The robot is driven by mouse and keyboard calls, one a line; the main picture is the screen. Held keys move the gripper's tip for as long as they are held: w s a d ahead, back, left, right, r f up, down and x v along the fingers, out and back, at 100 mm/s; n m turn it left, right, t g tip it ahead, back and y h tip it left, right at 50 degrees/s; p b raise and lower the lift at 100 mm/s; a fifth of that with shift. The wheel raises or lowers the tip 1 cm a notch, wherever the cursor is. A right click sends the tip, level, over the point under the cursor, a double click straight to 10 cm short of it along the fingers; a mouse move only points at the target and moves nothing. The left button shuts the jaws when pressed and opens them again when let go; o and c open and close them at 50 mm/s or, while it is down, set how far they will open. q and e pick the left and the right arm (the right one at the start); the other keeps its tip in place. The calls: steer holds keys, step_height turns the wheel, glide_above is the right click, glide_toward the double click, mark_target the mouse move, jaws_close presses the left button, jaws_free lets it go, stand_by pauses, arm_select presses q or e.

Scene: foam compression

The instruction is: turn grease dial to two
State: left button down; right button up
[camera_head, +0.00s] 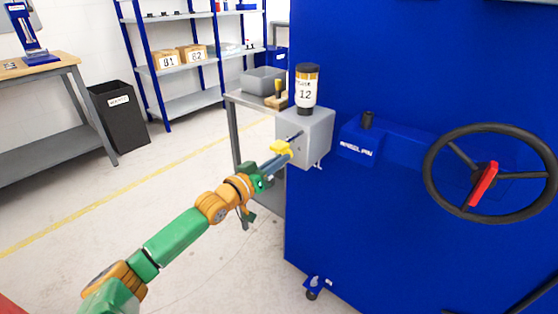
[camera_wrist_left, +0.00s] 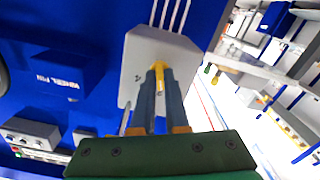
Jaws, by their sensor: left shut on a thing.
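The grease dial is a yellow knob (camera_head: 280,147) on the front of a grey box (camera_head: 318,135) fixed to the blue machine. In the left wrist view the yellow knob (camera_wrist_left: 159,66) sits between the fingertips, against the grey plate (camera_wrist_left: 140,50). My left gripper (camera_head: 281,155) reaches the box from the left and is shut on the yellow knob; it also fills the middle of the left wrist view (camera_wrist_left: 160,80). The fingers hide part of the dial, and I cannot read its setting. My right gripper is not in view.
A bottle labelled 12 (camera_head: 306,90) stands on the grey box. A black handwheel with a red handle (camera_head: 484,184) is on the blue machine (camera_head: 400,245) at right. A grey side table (camera_head: 245,100) stands behind the box. Open floor lies left of the machine.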

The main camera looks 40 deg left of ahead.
arm_select(q)
steer(key=c, duration=0.9)
jaws_free()
steer(key=s, duration=0.2)
steer(key=s+p, duration=0.1)
steer(key=s, duration=0.4)
steer(key=shift+s+a, duration=0.1)
steer(key=shift+a, duration=0.2)
